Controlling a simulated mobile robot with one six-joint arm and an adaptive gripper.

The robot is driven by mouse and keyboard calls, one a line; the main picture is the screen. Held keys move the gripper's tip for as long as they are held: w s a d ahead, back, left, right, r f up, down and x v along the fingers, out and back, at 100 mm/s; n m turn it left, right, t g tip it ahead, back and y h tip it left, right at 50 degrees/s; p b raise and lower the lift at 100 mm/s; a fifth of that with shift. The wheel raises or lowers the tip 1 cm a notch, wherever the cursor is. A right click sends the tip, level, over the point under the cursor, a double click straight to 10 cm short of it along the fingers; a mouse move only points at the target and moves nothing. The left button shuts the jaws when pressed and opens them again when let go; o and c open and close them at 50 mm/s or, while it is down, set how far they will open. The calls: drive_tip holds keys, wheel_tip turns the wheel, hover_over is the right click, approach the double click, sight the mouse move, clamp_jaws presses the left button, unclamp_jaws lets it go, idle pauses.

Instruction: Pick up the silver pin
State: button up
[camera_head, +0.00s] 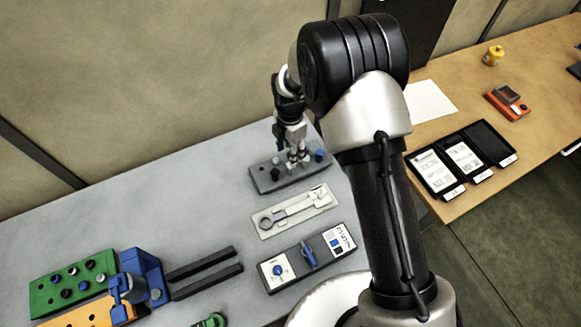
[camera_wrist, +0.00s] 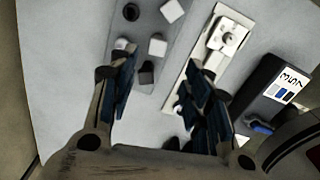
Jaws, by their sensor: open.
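A dark grey block (camera_head: 268,183) stands on the grey table, with a black pin toward its left end and a blue pin (camera_head: 319,155) at its right. My gripper (camera_head: 297,158) is over the block, pointing down, and largely hides its middle. In the wrist view my gripper (camera_wrist: 160,62) is open, its two dark fingers apart. Pale silver pin heads stand on the block (camera_wrist: 150,25) there, one of them (camera_wrist: 157,45) between the finger lines; a black pin (camera_wrist: 146,72) is nearby. I cannot tell which head is the silver pin, and none is visibly gripped.
A pale plate with a wrench-shaped piece (camera_head: 292,210) lies in front of the block. A dark panel with a blue switch (camera_head: 308,255) is nearer. A green block (camera_head: 75,284) and blue clamp (camera_head: 140,275) stand at left. Black trays (camera_head: 436,172) lie on the wooden table.

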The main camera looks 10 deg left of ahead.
sight(290, 170)
drive_tip(key=f, duration=0.9)
drive_tip(key=shift+w+f, duration=0.3)
drive_tip(key=shift+f, duration=0.1)
drive_tip(key=shift+c, duration=0.4)
clamp_jaws()
